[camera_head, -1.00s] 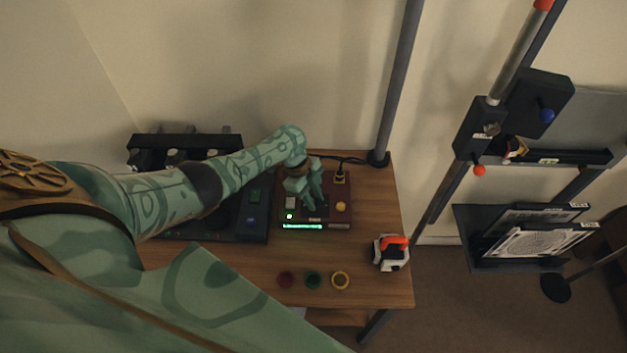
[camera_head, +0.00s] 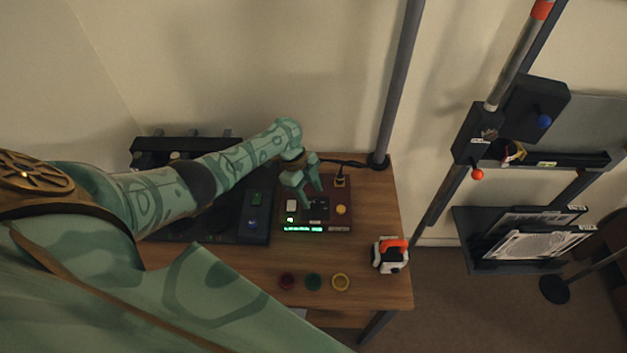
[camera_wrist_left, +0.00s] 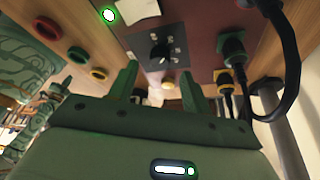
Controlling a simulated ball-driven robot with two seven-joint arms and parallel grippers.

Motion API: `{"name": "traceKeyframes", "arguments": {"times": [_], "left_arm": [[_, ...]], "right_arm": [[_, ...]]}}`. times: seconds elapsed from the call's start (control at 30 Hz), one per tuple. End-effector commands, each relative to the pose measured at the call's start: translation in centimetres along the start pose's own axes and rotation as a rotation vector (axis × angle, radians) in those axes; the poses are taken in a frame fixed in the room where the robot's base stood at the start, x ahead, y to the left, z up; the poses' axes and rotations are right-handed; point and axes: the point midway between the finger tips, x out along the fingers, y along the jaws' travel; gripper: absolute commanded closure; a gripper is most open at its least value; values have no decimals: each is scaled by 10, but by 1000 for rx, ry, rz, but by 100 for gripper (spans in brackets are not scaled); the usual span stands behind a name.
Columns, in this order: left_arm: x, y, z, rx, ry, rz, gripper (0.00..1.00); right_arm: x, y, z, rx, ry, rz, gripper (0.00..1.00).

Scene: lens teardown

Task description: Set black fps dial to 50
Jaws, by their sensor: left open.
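The black fps dial (camera_wrist_left: 161,52) sits on a dark plate on the dark red control box (camera_head: 342,223), with small white labels around it. The labels are too small to read, so I cannot tell the dial's setting. My left gripper (camera_wrist_left: 158,82) is open and empty, and the dial shows beyond and between its two fingers, apart from them. In the head view the left gripper (camera_head: 314,190) hangs over the back part of the box, and the dial is too dark to make out. My right gripper is not in view.
The box carries a lit green display (camera_head: 303,229), a white button (camera_head: 292,206) and a yellow knob (camera_head: 341,209). Cables plug into its back. Red, green and yellow rings (camera_head: 340,282) and a white-orange device (camera_head: 391,254) lie on the wooden table (camera_head: 230,275).

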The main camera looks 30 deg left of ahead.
Motion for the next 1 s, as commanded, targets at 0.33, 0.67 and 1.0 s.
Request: {"name": "traceKeyframes", "arguments": {"times": [0.33,0.67,1.0], "left_arm": [[-98,-1,0,0,-2,-4,51],[-131,0,1,-1,-1,-1,51],[-131,0,1,-1,-1,-1,51]], "right_arm": [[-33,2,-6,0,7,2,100],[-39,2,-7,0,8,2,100],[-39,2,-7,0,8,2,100]]}}
